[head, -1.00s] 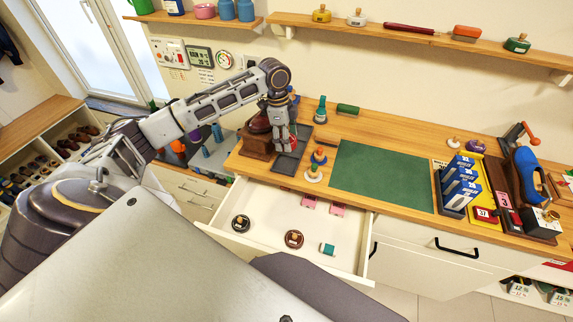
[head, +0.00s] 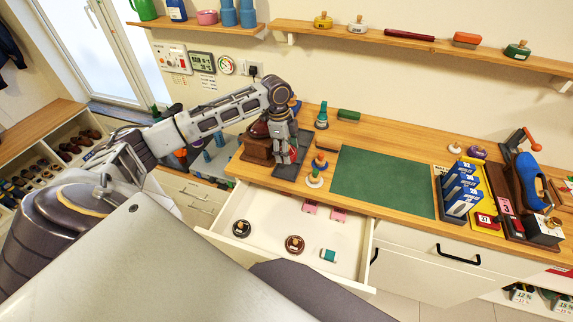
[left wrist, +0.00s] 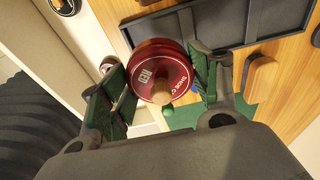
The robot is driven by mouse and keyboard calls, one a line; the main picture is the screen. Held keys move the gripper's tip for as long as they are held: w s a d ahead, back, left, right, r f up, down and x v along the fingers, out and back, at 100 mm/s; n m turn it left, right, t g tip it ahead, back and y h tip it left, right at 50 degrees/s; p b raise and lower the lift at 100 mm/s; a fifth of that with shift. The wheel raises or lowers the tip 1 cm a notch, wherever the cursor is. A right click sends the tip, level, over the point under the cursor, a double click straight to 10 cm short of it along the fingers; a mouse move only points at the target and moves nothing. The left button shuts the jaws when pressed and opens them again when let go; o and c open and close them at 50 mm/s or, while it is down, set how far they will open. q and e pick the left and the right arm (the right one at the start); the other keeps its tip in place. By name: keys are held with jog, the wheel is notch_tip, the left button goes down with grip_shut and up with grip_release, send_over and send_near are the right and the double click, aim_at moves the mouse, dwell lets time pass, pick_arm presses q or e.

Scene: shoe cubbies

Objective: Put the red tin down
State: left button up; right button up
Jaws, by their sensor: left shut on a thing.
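My left gripper (head: 285,158) is low over the worktop's left part, above a dark tray (head: 284,172). In the left wrist view the gripper (left wrist: 160,85) is shut on the red tin (left wrist: 150,62), its green-padded fingers on either side. The tin is round and dark red, with a wooden knob and "RED" lettering on its lid. The dark rimmed tray (left wrist: 226,46) shows behind the tin; I cannot tell whether they touch. In the head view the tin is mostly hidden by the gripper. My right gripper is not in view.
An open drawer (head: 272,262) below holds a dark tin (head: 241,229), a brown tin (head: 295,244) and pink cards. Knobbed items (head: 315,179) stand right of the gripper. A green mat (head: 385,182) lies clear mid-worktop. A brown shoe on a block (head: 258,148) stands close left.

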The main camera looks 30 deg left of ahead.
aim_at(287, 171)
pick_arm(q)
jog(key=shift+f, duration=1)
jog(key=shift+f, duration=2.5)
jog(key=shift+s+f+p, duration=0.2)
jog(key=shift+f+p, duration=0.15)
jog(key=shift+f, duration=0.1)
